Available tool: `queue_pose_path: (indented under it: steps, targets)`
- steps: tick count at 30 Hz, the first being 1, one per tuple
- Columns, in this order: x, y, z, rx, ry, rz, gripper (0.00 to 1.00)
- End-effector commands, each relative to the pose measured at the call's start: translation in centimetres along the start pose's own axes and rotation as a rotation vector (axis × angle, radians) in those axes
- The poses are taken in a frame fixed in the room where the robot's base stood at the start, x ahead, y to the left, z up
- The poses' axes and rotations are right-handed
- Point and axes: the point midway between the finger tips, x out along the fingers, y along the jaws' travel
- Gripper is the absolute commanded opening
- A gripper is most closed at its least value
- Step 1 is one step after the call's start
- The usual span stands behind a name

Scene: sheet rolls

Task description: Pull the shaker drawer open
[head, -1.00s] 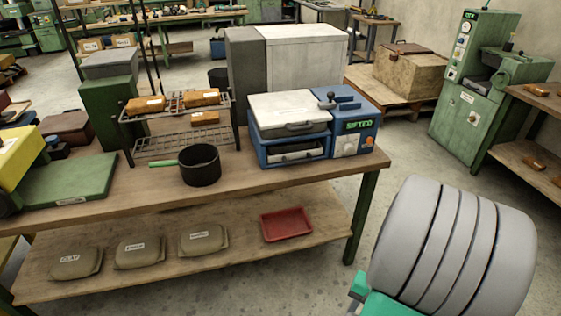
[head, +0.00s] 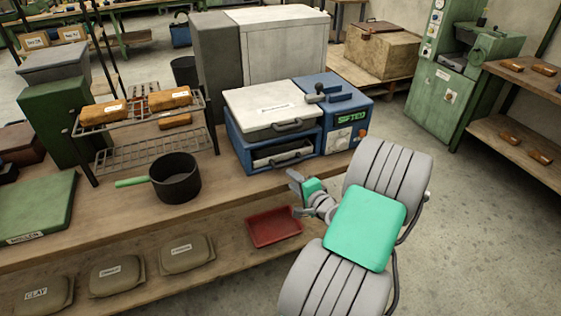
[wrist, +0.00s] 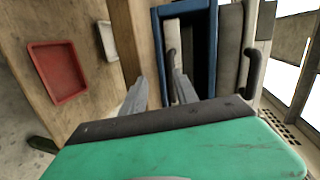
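The shaker (head: 235,137) is a blue machine with a pale lid (head: 275,108) on the workbench in the head view. Its drawer (head: 270,155) is low in the front, under the lid, with a dark handle (head: 292,161). How far the drawer is in or out is hard to tell. My gripper (head: 293,194) is open and empty, in front of the bench edge, below and short of the drawer handle. In the wrist view, my gripper's two fingers (wrist: 158,88) are spread, and the drawer handle (wrist: 172,60) is ahead, near the right finger. I see no contact.
The lid handle (wrist: 253,72) sits right of the drawer in the wrist view. A red tray (head: 274,227) lies on the lower shelf below my gripper. A dark pot (head: 176,180) with a green handle and a wire rack (head: 150,150) stand left of the shaker. The floor at right is clear.

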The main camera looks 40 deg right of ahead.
Motion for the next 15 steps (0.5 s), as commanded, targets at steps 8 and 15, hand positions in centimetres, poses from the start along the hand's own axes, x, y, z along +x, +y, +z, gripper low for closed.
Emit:
queue_pose_path:
  steps: [8,15]
  targets:
    - [0.8,-1.4,-2.4,0.106,0.098,-0.057,0.36]
    - [5.2,-1.7,-2.8,0.103,0.096,-0.056,0.36]
